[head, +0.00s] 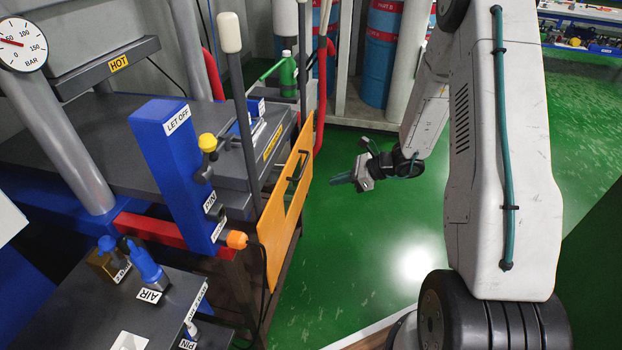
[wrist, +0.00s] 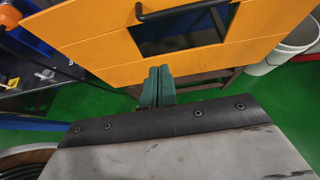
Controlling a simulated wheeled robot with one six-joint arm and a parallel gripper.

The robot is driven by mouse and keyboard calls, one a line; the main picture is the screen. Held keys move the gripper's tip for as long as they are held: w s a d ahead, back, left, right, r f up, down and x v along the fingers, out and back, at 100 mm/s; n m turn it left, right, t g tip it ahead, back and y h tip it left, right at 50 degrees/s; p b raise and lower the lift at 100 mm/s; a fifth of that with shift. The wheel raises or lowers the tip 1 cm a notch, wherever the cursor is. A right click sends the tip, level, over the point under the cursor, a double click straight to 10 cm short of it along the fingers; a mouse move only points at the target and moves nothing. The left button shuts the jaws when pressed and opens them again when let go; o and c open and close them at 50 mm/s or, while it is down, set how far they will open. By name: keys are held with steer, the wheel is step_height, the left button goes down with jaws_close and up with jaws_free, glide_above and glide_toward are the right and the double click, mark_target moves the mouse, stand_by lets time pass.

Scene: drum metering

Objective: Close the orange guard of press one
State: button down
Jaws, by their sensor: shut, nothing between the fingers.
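The orange guard (head: 285,200) is a flat panel with a black handle (head: 298,165) and a dark window. In the head view it stands upright at the right side of the press, swung out edge-on from the blue post (head: 185,165). In the wrist view the guard (wrist: 90,45) fills the top, with its handle (wrist: 180,10) at the upper edge. My gripper (head: 342,180) is to the right of the guard in the head view, apart from it. Its green fingers (wrist: 158,85) are together and empty, and look close to the guard's lower edge in the wrist view; whether they touch is unclear.
A black bench (head: 75,310) with labelled AIR and PIN parts stands at the lower left. A tall grey lever (head: 240,100) rises beside the guard. Blue drums (head: 380,55) stand at the back. Green floor (head: 400,240) around my gripper is clear. A white bucket (wrist: 290,45) shows in the wrist view.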

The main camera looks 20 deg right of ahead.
steer(key=x, duration=1)
steer(key=shift+w+a+r, duration=0.1)
steer(key=shift+w+r, duration=0.05)
steer(key=shift+r, duration=0.75)
steer(key=shift+w+a+r, duration=0.1)
steer(key=shift+w+r, duration=0.1)
steer(key=shift+r, duration=0.7)
